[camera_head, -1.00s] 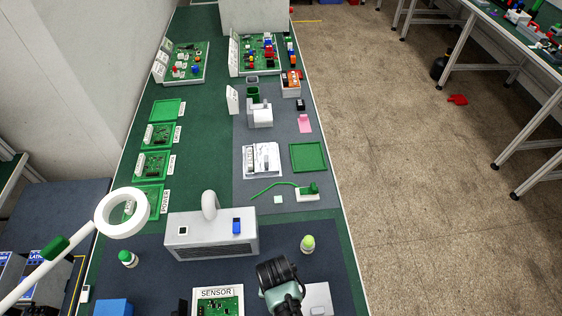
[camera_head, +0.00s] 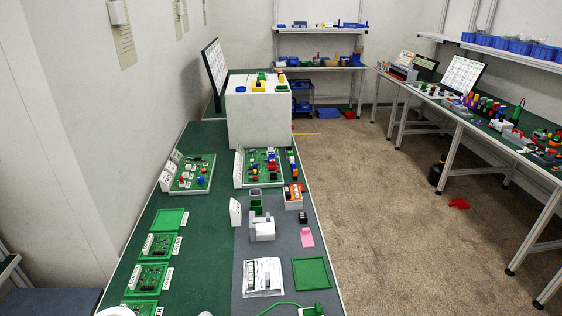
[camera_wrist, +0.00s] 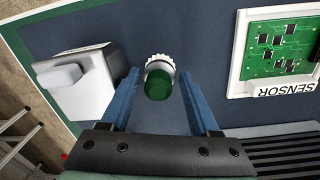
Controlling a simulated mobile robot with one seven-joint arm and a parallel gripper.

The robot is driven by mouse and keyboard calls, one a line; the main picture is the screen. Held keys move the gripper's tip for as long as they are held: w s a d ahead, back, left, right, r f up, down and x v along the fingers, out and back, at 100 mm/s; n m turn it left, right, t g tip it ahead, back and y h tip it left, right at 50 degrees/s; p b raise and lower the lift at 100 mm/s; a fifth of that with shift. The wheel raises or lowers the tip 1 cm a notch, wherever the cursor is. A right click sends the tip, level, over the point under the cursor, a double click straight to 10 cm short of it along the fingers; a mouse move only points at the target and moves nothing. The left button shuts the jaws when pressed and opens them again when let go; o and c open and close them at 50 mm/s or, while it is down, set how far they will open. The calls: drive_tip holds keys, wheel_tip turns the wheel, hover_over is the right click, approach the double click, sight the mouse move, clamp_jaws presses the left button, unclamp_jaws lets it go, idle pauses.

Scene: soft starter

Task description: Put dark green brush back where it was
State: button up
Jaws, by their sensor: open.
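In the wrist view, a dark green round piece with a white toothed ring (camera_wrist: 158,83) stands on the dark blue mat; it looks like the dark green brush, seen from above. My gripper (camera_wrist: 159,73) is open, with its two blue fingers on either side of this piece. A gap shows between each finger and the piece, so it is not gripped. How far below the fingertips it sits is hard to tell. The head view shows neither my gripper nor this piece.
A white box (camera_wrist: 82,82) lies left of the fingers, and the SENSOR board (camera_wrist: 278,52) lies right. A dark ribbed surface (camera_wrist: 270,148) is at lower right. In the head view, a green tray (camera_head: 311,273) and several boards line the bench, with a large white box (camera_head: 258,115) behind.

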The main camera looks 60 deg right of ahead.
wheel_tip(320, 180, up, 12)
drive_tip(key=w+d+r+n+t+h, duration=0.3)
drive_tip(key=w+r+t, duration=0.4)
drive_tip(key=w+r, duration=0.95)
drive_tip(key=w+a+r+n+t+h, duration=0.1)
drive_tip(key=w+a+r+n+t, duration=0.2)
drive_tip(key=r, duration=0.4)
drive_tip(key=w+a+r+t, duration=0.2)
drive_tip(key=w+r+t, duration=0.1)
drive_tip(key=w+r, duration=0.35)
drive_tip(key=a+r+n+t+y, duration=0.15)
drive_tip(key=a+r+t, duration=0.25)
drive_tip(key=r, duration=0.8)
drive_tip(key=a+r+n+t+h, duration=0.15)
drive_tip(key=a+r+t, duration=0.3)
drive_tip(key=r, duration=0.75)
drive_tip(key=s+a+r+n+t+y, duration=0.2)
drive_tip(key=s+r, duration=0.3)
drive_tip(key=r, duration=0.3)
drive_tip(key=s+a+r+n+t+y, duration=0.1)
drive_tip(key=s+a+r+t, duration=0.3)
drive_tip(key=r, duration=0.4)
drive_tip(key=s+a, duration=0.1)
drive_tip(key=s, duration=0.1)
drive_tip(key=shift+s+n+y, duration=0.3)
drive_tip(key=shift+n+y, duration=0.1)
drive_tip(key=shift+a+t, duration=0.1)
drive_tip(key=shift+t, duration=0.15)
